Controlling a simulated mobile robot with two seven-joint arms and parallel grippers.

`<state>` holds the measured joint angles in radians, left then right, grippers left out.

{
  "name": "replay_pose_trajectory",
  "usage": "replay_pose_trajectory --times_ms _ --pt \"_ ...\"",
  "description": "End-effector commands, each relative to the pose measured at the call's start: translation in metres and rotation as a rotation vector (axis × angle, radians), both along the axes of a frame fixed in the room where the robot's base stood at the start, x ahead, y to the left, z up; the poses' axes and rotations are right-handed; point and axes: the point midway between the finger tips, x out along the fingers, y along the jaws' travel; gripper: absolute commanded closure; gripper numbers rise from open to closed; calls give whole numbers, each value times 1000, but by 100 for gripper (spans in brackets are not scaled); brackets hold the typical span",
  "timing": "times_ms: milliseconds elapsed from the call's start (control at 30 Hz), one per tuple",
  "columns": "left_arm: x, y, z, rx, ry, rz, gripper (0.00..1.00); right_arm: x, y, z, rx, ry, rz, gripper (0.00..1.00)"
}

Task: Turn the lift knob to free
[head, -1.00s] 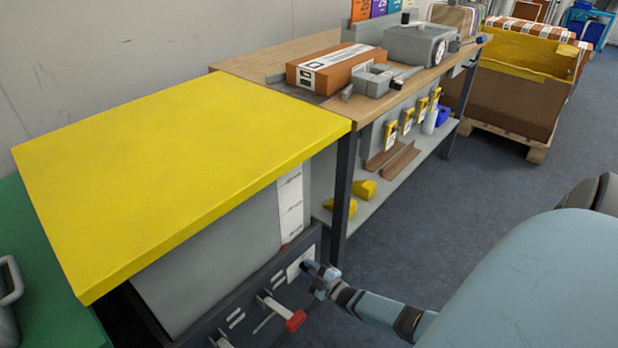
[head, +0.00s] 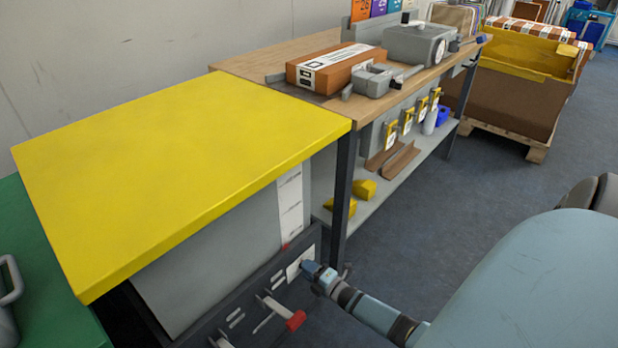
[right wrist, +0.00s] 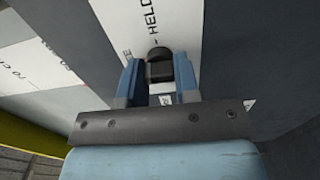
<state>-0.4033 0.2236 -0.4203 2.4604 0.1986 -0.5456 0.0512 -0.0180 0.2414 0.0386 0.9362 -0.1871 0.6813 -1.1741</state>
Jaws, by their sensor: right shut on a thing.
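The lift knob (right wrist: 159,53) is a small black knob on a white label plate (head: 298,263) on the dark front panel of the yellow-topped unit. In the right wrist view it sits between the blue fingers of my right gripper (right wrist: 158,72), which is shut on it. The plate reads "HELD" above the knob; other lettering is partly hidden by the fingers. In the head view my right gripper (head: 309,269) meets the panel at the plate and covers the knob. My left gripper is not in view.
A lever with a red handle (head: 295,320) sticks out of the panel (head: 230,315) left of my gripper. The yellow top (head: 180,170) overhangs it. A workbench (head: 235,65) with a boxed item and grey devices stands behind. Open floor (head: 425,225) lies to the right.

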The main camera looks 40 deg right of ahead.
Motion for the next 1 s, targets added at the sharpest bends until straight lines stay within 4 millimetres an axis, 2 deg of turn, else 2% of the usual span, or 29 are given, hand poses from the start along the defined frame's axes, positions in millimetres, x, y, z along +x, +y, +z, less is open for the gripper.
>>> replay_pose_trajectory --times_ms 533,567,633,667,1000 --pt "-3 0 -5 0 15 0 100 -1 0 -1 -23 -1 0 94" --pt "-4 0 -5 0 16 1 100 -1 0 -1 -23 -1 0 66" --pt "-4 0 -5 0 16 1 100 -1 0 -1 -23 -1 0 50" --pt "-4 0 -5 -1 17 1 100 -1 0 0 -23 -1 0 46" --pt "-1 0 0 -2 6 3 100 -4 0 0 -22 -1 0 46"
